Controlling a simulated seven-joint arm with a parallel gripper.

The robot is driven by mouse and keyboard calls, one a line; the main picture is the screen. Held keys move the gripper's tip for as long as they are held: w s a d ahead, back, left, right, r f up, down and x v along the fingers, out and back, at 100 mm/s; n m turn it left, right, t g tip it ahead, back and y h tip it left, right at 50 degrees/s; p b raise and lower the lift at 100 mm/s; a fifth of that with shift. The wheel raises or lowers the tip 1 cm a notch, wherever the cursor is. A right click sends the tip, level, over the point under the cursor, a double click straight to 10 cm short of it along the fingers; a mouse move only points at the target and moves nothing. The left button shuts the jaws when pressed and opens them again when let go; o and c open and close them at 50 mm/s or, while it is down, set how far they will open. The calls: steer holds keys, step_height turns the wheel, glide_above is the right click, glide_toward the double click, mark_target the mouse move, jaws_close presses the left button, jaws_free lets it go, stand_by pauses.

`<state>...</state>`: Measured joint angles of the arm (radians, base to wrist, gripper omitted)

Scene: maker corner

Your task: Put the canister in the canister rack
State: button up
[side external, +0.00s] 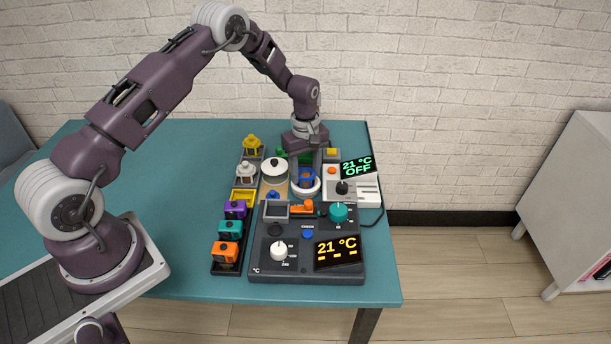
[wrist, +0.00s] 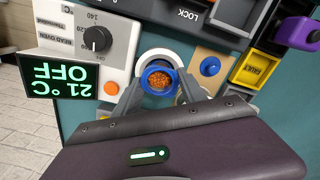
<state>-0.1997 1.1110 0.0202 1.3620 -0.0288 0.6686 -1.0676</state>
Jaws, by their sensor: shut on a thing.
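The canister (wrist: 160,78) is a blue round cup with orange-brown beads inside, seen from above in the wrist view. It also shows in the side view (side external: 305,175). My gripper (wrist: 161,90) is shut on it, one grey finger on each side; in the side view my gripper (side external: 305,172) points down over the back of the work area. A white ring (side external: 306,191) surrounds the canister's lower part; I cannot tell whether the canister touches it. No thing is clearly marked as the canister rack; I cannot tell which holder it is.
A dark control panel (side external: 275,242) stands in front, a white oven unit (side external: 365,187) to the right. A black tray (side external: 219,268) holds purple, teal and orange pieces. A yellow FAULT bin (wrist: 254,70) and a white-lidded pot (side external: 273,168) are close by. The table's left (side external: 165,210) is clear.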

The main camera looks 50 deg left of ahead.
step_height(320, 180, up, 9)
steer(key=s+a+f+n, duration=0.2)
steer(key=s+a, duration=0.1)
steer(key=a, duration=0.6)
steer(key=s+a+f+n, duration=0.1)
steer(key=s+a+n, duration=0.15)
steer(key=a, duration=0.75)
steer(key=shift+m, duration=0.35)
steer(key=shift+s+d+f, duration=0.1)
steer(key=shift+d+f, duration=0.05)
steer(key=shift+f, duration=1.4)
steer(key=shift+d+f, duration=0.1)
steer(key=shift+f, duration=1.45)
steer(key=shift+f, duration=0.45)
steer(key=o, duration=1.5)
steer(key=shift+r, duration=3.45)
